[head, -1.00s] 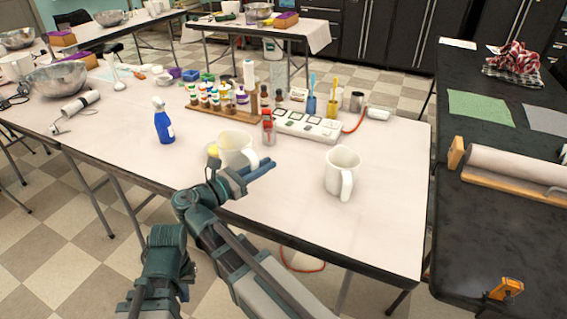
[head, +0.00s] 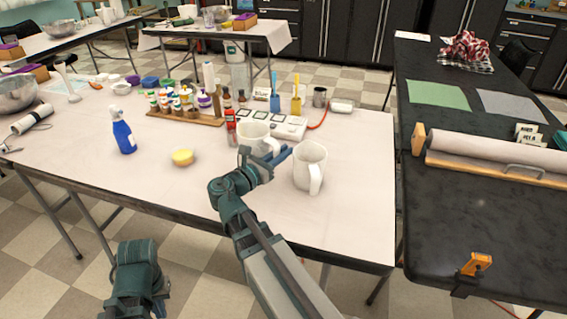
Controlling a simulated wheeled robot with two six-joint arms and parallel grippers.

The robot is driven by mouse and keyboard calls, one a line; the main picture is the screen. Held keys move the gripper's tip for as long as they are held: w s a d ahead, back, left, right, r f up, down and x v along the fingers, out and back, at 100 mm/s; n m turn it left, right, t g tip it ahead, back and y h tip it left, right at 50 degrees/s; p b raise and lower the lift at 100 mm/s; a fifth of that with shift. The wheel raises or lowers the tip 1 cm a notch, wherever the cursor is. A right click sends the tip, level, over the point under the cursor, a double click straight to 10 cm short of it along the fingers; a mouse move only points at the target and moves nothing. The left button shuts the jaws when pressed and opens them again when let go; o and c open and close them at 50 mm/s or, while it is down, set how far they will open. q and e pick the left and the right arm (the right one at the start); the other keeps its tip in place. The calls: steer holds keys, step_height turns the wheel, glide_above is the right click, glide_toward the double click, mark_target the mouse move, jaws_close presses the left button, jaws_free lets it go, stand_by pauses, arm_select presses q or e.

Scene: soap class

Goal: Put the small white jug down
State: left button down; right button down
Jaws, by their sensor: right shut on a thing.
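A small white jug (head: 256,132) is held by my right gripper (head: 272,160), which is shut on it at its near side. The gripper and wrist hide the jug's lower near part, so I cannot tell whether its base touches the table. The jug looks upright. A second white jug (head: 310,160) stands on the white-topped table (head: 345,215) just right of the gripper, its handle facing me. Part of my left arm shows at the bottom left, away from the jugs; its gripper is not visible.
A white panel with dark squares (head: 268,118) and a red bottle (head: 231,128) are close behind the held jug. The table's front and right parts are clear.

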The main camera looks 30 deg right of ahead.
steer(key=shift+d+f+b, duration=0.1)
steer(key=shift+f+b, duration=1.65)
steer(key=shift+f, duration=0.1)
steer(key=shift+f, duration=0.15)
steer(key=c, duration=1.2)
jaws_free()
steer(key=shift+r, duration=0.2)
steer(key=shift+a, duration=0.25)
steer(key=v, duration=1.1)
steer(key=shift+s+a, duration=0.2)
steer(key=shift+a, duration=0.05)
steer(key=shift+r, duration=0.1)
